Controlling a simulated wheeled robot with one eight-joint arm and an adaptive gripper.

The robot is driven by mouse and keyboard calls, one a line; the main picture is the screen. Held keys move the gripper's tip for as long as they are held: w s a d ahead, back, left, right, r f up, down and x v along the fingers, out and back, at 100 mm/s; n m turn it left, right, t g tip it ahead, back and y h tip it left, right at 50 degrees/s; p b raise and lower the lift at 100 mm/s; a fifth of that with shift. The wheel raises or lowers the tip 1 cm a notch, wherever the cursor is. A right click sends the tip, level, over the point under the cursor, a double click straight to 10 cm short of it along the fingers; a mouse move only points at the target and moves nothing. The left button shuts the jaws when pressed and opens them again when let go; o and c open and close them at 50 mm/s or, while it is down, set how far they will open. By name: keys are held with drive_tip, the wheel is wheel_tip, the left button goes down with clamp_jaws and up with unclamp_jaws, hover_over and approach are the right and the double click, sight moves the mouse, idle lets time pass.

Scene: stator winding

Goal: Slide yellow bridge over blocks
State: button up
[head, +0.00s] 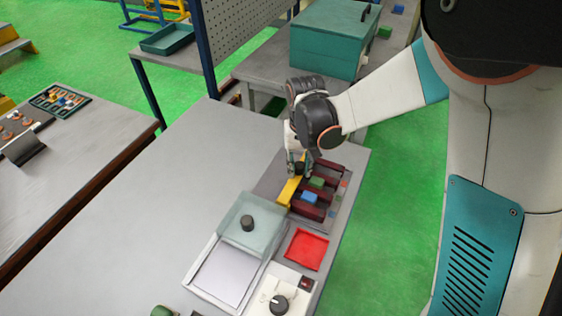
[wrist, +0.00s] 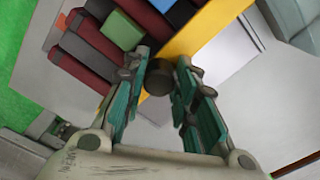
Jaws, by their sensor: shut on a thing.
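The yellow bridge (head: 287,192) is a flat bar along the left side of a rack with dark red ridges (head: 305,212). It also shows in the wrist view (wrist: 207,32), running diagonally beside the ridges. A green block (head: 316,183) and a blue block (head: 309,197) sit among the ridges, to the right of the bridge. The green block (wrist: 121,30) is close to my fingers in the wrist view. My gripper (head: 299,170) is at the bridge's far end, its fingers shut on a dark round knob (wrist: 159,77) over the yellow bar. The knob's join to the bar is hidden.
A box with a translucent lid and black knob (head: 255,240) stands left of the rack. A red tray (head: 306,250) and a dial unit (head: 285,292) lie nearer. The grey table (head: 150,230) is clear to the left; its right edge is close to the rack.

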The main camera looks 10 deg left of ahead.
sight(316, 180)
drive_tip(key=shift+s+d+f, duration=0.1)
drive_tip(key=shift+s+d, duration=0.25)
drive_tip(key=shift+d, duration=0.5)
drive_tip(key=shift+s+d+f, duration=0.1)
drive_tip(key=shift+s+d, duration=0.2)
drive_tip(key=shift+d, duration=0.5)
drive_tip(key=shift+s+d, duration=0.35)
drive_tip(key=shift+d, duration=0.5)
drive_tip(key=o, duration=0.7)
drive_tip(key=shift+d, duration=0.1)
drive_tip(key=shift+o, duration=0.3)
drive_tip(key=shift+w, duration=0.1)
drive_tip(key=shift+r, duration=0.15)
drive_tip(key=shift+r, duration=0.2)
drive_tip(key=shift+r+p, duration=1.85)
drive_tip(key=shift+r, duration=0.95)
